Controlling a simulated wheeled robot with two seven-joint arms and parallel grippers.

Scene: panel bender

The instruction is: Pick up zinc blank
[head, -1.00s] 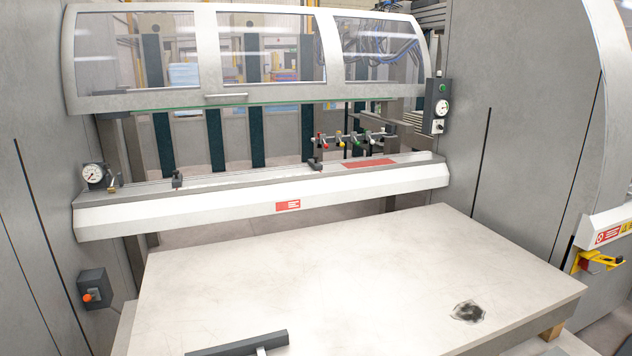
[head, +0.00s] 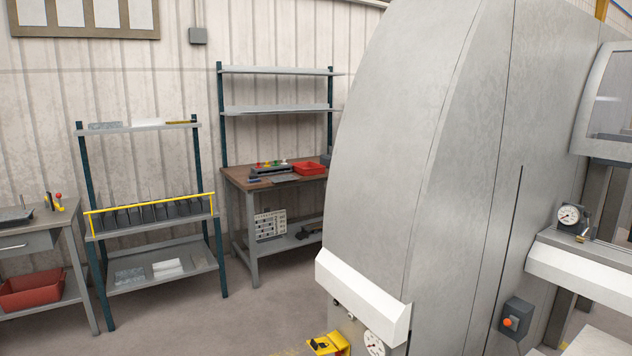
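No sheet in the head view is clearly labelled as the zinc blank. A mottled grey flat piece (head: 130,275) that may be zinc lies on the lower shelf of the rack at left, beside a white stack (head: 168,268) and another grey piece (head: 199,261). A similar mottled grey piece (head: 105,126) lies on the rack's top shelf, with a white piece (head: 146,123) and a yellowish piece (head: 181,121) to its right. All are small and far off. Neither of my grippers is in view.
The large grey machine housing (head: 430,150) fills the right side. A workbench (head: 265,182) with a red tray (head: 309,168) stands behind, right of the rack (head: 205,216). A table (head: 60,225) with a red bin (head: 35,288) below stands far left. Floor (head: 215,325) before the rack is clear.

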